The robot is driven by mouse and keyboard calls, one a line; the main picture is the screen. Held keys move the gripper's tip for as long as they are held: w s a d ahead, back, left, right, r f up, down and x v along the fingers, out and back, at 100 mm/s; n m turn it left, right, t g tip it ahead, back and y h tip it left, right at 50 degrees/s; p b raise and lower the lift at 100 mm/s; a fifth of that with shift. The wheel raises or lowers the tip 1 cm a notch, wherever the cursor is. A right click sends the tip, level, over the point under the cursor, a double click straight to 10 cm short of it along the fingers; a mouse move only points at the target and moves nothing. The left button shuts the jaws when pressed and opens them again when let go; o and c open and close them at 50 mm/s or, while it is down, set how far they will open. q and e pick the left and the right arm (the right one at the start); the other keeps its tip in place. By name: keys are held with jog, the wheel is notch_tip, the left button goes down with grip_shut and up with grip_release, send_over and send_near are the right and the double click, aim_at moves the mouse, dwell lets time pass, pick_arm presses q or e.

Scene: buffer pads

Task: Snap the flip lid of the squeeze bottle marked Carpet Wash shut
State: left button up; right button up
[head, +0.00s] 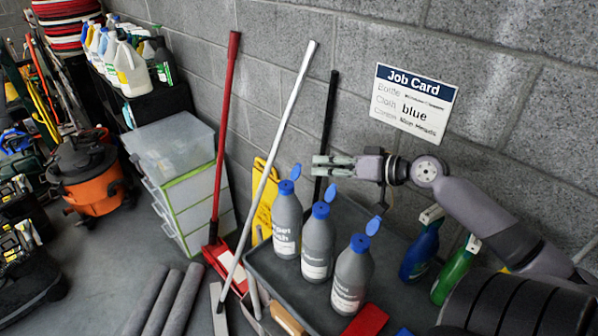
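Three grey squeeze bottles with blue caps stand upright in a row on the dark cart. The left bottle (287,225) has a partly readable label ending in "pet" and "sh", which fits Carpet Wash. Its blue flip lid (296,171) stands up, open. The middle bottle (319,245) and the right bottle (352,277) also have raised lids; their labels are too small to read surely. My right gripper (318,165) hangs above and to the right of the left bottle, its fingers pointing left, holding nothing visible. Its finger gap is unclear. My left gripper is out of view.
The cart tray (262,262) also holds a blue spray bottle (420,250), a green spray bottle (455,270) and a red cloth (367,321). A job card (413,102) reading "blue" hangs on the wall. Mop handles lean left of the cart.

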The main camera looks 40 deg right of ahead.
aim_at(299, 165)
jog(key=b+x, duration=0.4)
jog(key=x, duration=0.3)
jog(key=shift+w+f, duration=0.15)
jog(key=shift+f, duration=0.1)
jog(key=shift+w+b, duration=0.3)
jog(key=shift+w, duration=0.05)
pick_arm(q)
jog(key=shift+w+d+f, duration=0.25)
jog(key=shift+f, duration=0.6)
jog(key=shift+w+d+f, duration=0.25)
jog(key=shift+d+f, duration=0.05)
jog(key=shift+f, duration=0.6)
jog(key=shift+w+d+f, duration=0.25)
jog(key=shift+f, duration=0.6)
pick_arm(e)
jog(key=shift+a, duration=0.1)
jog(key=shift+c, duration=0.2)
grip_shut()
